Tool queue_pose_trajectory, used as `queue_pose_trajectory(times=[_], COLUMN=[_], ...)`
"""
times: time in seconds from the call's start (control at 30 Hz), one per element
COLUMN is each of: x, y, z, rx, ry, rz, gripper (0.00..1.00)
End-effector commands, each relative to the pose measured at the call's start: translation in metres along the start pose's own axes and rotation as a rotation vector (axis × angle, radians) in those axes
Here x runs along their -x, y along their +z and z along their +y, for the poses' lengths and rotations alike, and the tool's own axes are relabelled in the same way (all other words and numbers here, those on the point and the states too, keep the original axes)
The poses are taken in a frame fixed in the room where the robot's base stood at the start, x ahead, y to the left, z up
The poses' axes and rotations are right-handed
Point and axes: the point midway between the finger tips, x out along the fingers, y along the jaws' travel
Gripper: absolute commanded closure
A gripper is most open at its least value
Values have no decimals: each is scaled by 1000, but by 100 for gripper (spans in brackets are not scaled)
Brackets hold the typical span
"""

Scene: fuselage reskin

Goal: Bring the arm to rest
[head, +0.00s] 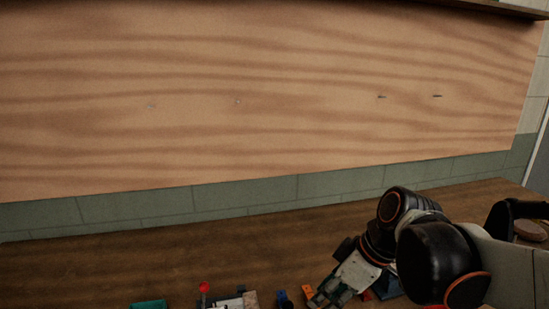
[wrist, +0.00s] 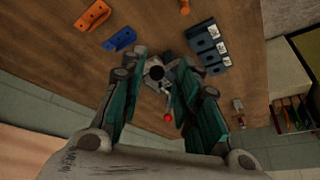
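My gripper (wrist: 160,62) is open in the wrist view, with its two teal-padded fingers apart. Nothing is held between them. A grey device with a black round part (wrist: 155,73) and a red ball knob (wrist: 167,117) show in the gap beyond the fingers. They seem to stand on the bench; their distance from the fingertips is unclear. In the head view, my arm reaches in from the lower right, low over the wooden bench (head: 230,250). The fingertips are hard to make out there.
An orange bracket (wrist: 92,15), a blue bracket (wrist: 120,40) and dark labelled blocks (wrist: 207,47) lie on the bench. A teal item (head: 149,304) and a red knob (head: 204,287) are at the head view's lower edge. A large wood-grain panel (head: 250,90) covers the wall behind.

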Motion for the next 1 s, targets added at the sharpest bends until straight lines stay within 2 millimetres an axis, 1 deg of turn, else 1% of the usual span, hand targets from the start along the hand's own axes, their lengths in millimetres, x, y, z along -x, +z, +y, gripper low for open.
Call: queue_pose_trajectory(times=[0.03, 0.3, 0.5, 0.6, 0.7, 1.0], x=[6, 32, 47, 51, 54, 55], y=[10, 59, 88, 96, 100, 102], z=[-4, -9, -10, -10, -10, -9], rx=[-70, -469, -697, -767, -807, -823], ry=[47, 317, 476, 522, 547, 556], rz=[-7, 33, 127, 168, 195, 205], gripper=[70, 70, 70, 70, 70, 70])
